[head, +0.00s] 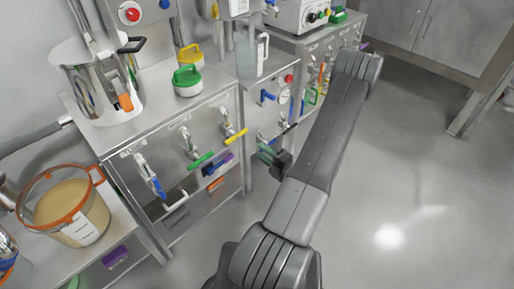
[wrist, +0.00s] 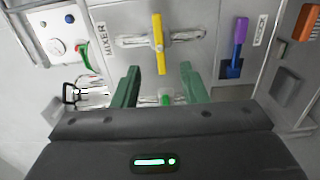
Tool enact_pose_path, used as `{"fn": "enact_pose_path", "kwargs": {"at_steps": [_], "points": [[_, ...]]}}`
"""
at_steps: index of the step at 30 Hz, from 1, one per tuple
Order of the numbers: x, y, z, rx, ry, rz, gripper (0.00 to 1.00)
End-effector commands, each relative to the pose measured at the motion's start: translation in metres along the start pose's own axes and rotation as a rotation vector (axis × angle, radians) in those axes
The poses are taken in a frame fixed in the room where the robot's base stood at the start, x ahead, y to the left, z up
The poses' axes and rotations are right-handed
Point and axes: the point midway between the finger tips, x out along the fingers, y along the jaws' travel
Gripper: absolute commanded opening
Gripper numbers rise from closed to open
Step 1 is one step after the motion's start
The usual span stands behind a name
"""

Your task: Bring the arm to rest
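My gripper (head: 266,152) shows in the head view beside the front of the steel cabinets, partly behind my arm. In the wrist view my gripper (wrist: 160,68) has its two green fingers spread apart, with nothing held between them. My arm stretches across the middle of the head view, bent at the top right.
The steel cabinet (head: 150,122) carries valves with blue, green and yellow handles (head: 235,136). A green-lidded container (head: 187,80) and a steel vessel (head: 97,85) stand on it. A tub of powder (head: 68,212) sits at left. The grey floor (head: 420,190) at right is clear.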

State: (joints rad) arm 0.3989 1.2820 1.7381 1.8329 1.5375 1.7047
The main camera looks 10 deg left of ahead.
Motion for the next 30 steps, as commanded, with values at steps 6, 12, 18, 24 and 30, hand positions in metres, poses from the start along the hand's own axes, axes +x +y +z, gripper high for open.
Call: {"fn": "enact_pose_path", "kwargs": {"at_steps": [6,12,18,24,30], "points": [[-0.005,0.0,0.0,0.0,0.001,0.0,0.39],[-0.005,0.0,0.0,0.0,0.001,0.0,0.39],[0.006,0.0,0.0,-0.002,0.003,0.0,0.39],[0.036,0.0,-0.001,-0.003,0.005,0.001,0.39],[0.073,0.0,-0.001,-0.003,0.006,0.002,0.39]]}}
